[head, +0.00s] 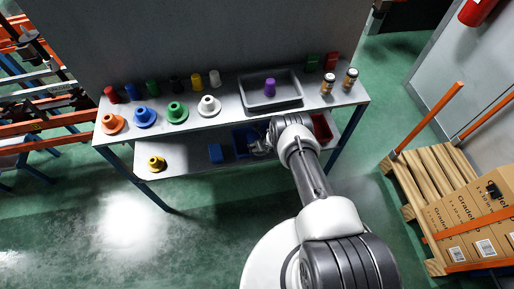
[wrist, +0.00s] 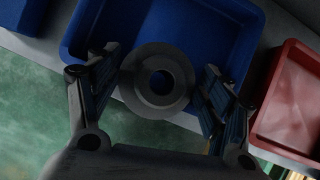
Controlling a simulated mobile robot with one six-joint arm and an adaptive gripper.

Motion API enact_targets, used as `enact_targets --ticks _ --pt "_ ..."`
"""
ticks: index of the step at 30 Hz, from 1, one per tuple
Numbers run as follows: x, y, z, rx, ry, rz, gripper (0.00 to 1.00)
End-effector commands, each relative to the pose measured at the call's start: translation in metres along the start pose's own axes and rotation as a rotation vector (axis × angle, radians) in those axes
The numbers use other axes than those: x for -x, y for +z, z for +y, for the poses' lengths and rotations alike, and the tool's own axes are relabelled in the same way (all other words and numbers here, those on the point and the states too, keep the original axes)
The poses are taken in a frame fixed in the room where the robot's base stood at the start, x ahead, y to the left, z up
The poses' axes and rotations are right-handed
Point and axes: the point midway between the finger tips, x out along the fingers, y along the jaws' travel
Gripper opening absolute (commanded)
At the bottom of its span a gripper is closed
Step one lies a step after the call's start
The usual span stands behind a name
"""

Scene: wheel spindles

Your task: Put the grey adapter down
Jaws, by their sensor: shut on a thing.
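The grey adapter (wrist: 160,106) is a round flanged ring with a dark central hole. In the wrist view it sits between the two fingers of my gripper (wrist: 158,80), which is shut on it. Behind it in that view is a blue bin (wrist: 190,28), and the adapter overlaps the bin's near rim. Whether it touches the bin cannot be told. In the head view my gripper (head: 260,148) is at the lower shelf, by the blue bin (head: 238,140). The adapter itself is hard to make out there.
A red bin (wrist: 288,105) stands right of the blue one. A small blue box (head: 215,153) and a yellow adapter (head: 156,163) are on the lower shelf (head: 185,160). The tabletop above holds coloured adapters, cylinders and a grey tray (head: 285,106). Shelf room is free between yellow adapter and blue box.

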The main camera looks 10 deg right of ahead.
Motion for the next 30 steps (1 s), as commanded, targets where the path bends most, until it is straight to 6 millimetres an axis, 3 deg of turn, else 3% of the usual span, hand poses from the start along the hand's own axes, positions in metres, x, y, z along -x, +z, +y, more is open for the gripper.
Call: enact_targets --ticks 1,5,17,23,30 --pt "-0.009 0.005 0.000 0.003 -0.001 -0.004 0.42" --pt "-0.015 0.015 0.000 0.004 0.000 -0.003 0.42" --pt "-0.020 0.033 0.000 0.002 -0.001 -0.004 0.42" --pt "-0.046 0.016 0.000 0.000 0.000 -0.001 0.42" --pt "-0.048 0.015 0.000 0.000 -0.001 -0.002 0.42"
